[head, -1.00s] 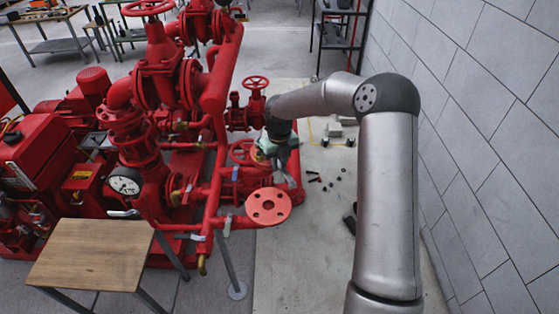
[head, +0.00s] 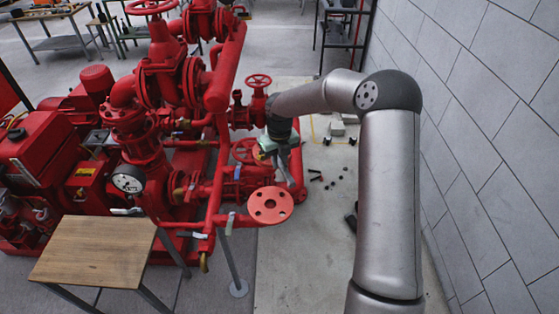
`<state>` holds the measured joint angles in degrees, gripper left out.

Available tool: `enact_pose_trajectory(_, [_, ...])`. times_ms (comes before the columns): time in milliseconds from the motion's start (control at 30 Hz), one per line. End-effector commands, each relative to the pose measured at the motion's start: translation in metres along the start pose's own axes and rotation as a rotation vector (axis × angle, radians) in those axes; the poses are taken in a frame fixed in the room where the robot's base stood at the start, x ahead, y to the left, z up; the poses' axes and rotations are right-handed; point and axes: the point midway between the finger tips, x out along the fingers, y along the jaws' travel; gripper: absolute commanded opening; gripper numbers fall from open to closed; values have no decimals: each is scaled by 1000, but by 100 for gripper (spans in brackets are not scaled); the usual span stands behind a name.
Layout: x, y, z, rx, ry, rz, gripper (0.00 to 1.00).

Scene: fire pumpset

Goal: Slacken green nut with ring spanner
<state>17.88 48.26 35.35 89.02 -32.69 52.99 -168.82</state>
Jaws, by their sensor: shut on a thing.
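My gripper (head: 283,158) is at the end of the arm, in the middle of the head view, beside the red flanged pipework (head: 252,178). It points down and is small and partly dark in the picture. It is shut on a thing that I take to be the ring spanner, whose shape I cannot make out. I cannot pick out the green nut; the gripper and pipes may hide it.
A red open flange (head: 270,205) juts out in front of the gripper. Small dark parts (head: 330,183) lie on the pale floor to the right. A wooden table (head: 97,250) stands front left. A tiled wall (head: 490,130) bounds the right side.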

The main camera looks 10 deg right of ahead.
Motion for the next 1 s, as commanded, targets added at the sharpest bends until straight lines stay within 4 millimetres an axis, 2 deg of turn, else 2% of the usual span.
enact_pose_trajectory(100, [-10, 0, 1, 0, -2, 0, 0])
enact_pose_trajectory(800, [-42, 0, 1, 0, -2, 0, 0])
enact_pose_trajectory(1000, [-44, 0, 1, 0, -1, 0, 0])
